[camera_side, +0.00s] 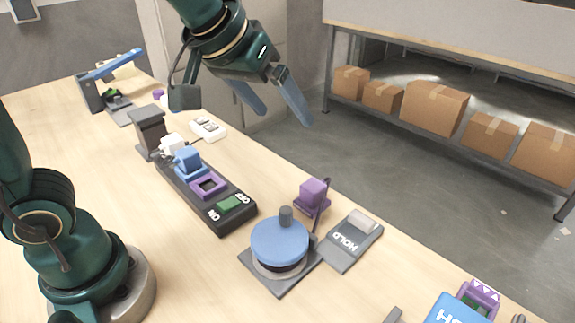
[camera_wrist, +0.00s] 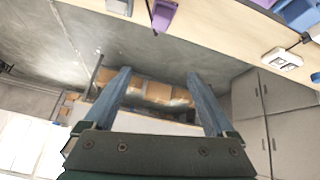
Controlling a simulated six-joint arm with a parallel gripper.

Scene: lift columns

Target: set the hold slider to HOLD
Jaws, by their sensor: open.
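The hold slider is a dark grey plate (camera_side: 341,254) lettered HOLD in white, right of centre in the side view. A pale block (camera_side: 362,221) sits at the plate's far, upper-right end, and the lettering beside it is uncovered. What looks like part of the slider (camera_wrist: 120,6) is cut off at the top edge of the wrist view. My gripper (camera_side: 286,116) is open and empty, high above the far table edge and well away from the slider. Its two blue-grey fingers also show spread apart in the wrist view (camera_wrist: 159,73).
Close left of the slider are a blue round knob (camera_side: 280,241) on a grey base and a purple block (camera_side: 313,192) with a thin upright lever. A dark rail (camera_side: 232,219) with blue and purple pieces lies further left. Bare table lies in front of the slider.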

